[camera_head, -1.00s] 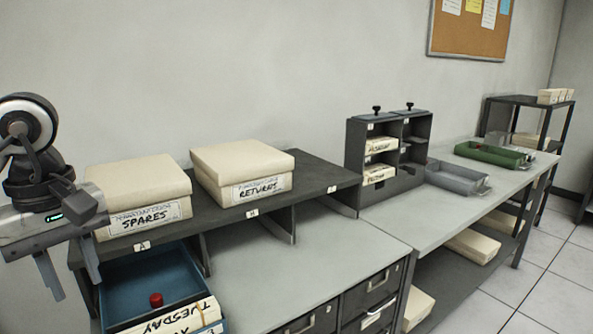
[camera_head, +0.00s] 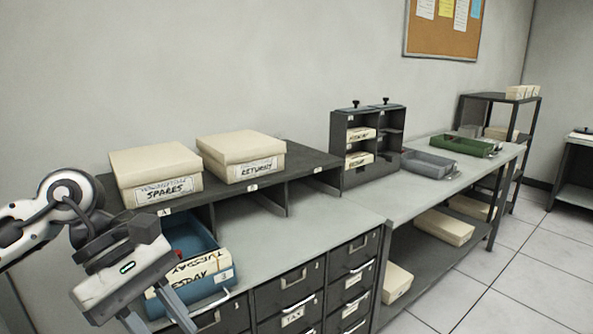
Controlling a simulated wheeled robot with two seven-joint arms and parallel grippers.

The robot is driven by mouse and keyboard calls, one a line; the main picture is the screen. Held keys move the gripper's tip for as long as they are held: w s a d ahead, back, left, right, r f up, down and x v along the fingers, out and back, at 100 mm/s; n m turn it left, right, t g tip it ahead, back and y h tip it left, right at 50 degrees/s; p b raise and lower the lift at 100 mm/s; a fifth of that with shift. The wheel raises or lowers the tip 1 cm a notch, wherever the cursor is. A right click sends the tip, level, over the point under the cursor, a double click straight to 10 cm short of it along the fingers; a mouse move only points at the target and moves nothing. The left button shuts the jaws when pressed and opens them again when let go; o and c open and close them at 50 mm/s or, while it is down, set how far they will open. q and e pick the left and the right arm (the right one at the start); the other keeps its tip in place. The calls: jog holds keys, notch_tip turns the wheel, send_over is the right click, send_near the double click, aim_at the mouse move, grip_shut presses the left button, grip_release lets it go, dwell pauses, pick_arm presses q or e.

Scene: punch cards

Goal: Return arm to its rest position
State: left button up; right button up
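My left arm comes in from the left in the head view. Its gripper (camera_head: 160,318) points down in front of the blue tray (camera_head: 205,285), with its two fingers apart and nothing seen between them. The fingertips lie near the bottom edge of the picture. The arm hides part of the tray, which holds card bundles marked TUESDAY (camera_head: 197,265). My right gripper does not show.
A dark shelf (camera_head: 300,157) carries the SPARES box (camera_head: 157,172) and the RETURNS box (camera_head: 241,156). Below is a grey cabinet top (camera_head: 290,235) with drawers. A long bench (camera_head: 455,178) holds a grey tray (camera_head: 426,165) and a green tray (camera_head: 464,146). Floor at right is clear.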

pick_arm(q)
jog(key=w+d+r+n+t+h, duration=0.15)
jog(key=d+n+t+h, duration=0.45)
jog(key=d+n+h, duration=1.15)
jog(key=w+a+f+n+t+y, duration=0.1)
jog(key=a+f+n+t+y, duration=0.45)
jog(key=n, duration=0.55)
jog(key=w+a+f+n+t+y, duration=0.1)
jog(key=a+f+n+t+y, duration=0.2)
jog(key=f+n+y, duration=0.45)
jog(key=w+a+f+n+t+y, duration=0.1)
jog(key=a+f+n+t+y, duration=0.5)
jog(key=n, duration=0.7)
jog(key=s+f+n+g+y, duration=0.2)
jog(key=s+f+n+g, duration=0.6)
jog(key=s+f, duration=0.3)
notch_tip(320, 180, down, 4)
jog(key=shift+s+a+f, duration=0.1)
jog(key=shift+s+a, duration=0.15)
jog(key=shift+a, duration=0.1)
